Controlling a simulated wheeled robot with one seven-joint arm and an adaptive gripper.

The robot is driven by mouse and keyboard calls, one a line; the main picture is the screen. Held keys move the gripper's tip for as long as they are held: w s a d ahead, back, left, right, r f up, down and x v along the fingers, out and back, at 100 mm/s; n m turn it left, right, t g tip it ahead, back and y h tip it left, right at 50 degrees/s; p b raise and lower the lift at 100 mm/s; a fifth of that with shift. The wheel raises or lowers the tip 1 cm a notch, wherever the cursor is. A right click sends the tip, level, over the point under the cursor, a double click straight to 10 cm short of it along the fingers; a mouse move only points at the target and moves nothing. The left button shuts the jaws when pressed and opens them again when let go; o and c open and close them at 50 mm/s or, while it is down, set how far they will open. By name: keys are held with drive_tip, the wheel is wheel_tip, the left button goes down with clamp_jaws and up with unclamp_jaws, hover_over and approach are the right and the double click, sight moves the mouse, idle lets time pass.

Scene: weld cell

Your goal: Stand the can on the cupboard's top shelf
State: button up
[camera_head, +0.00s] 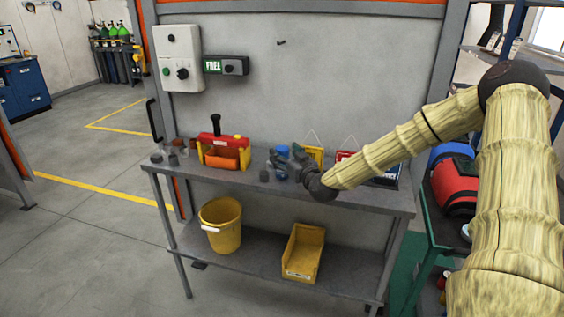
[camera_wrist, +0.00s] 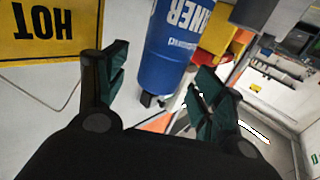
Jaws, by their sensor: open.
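The can is a blue cleaner can (camera_wrist: 178,45) with white lettering, seen upside down in the wrist view. My gripper (camera_wrist: 161,72) is open, with one dark green finger on each side of the can's picture. I cannot tell whether either finger touches it. In the head view my gripper (camera_head: 288,165) is low over the workbench, and a blue part of the can (camera_head: 282,150) shows just behind it. The rest of the can is hidden by the gripper. I cannot make out the cupboard in either view.
The workbench (camera_head: 350,192) also holds a red and yellow toolbox (camera_head: 222,150), small dark items, and yellow and red signs behind my gripper. A yellow bucket (camera_head: 220,228) and a yellow bin (camera_head: 303,252) stand on its lower shelf. Floor at the left is open.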

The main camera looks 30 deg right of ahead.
drive_tip(key=shift+w+d, duration=0.1)
drive_tip(key=shift+w, duration=1.05)
drive_tip(key=c, duration=1.2)
drive_tip(key=shift+c, duration=0.7)
drive_tip(key=shift+r, duration=0.1)
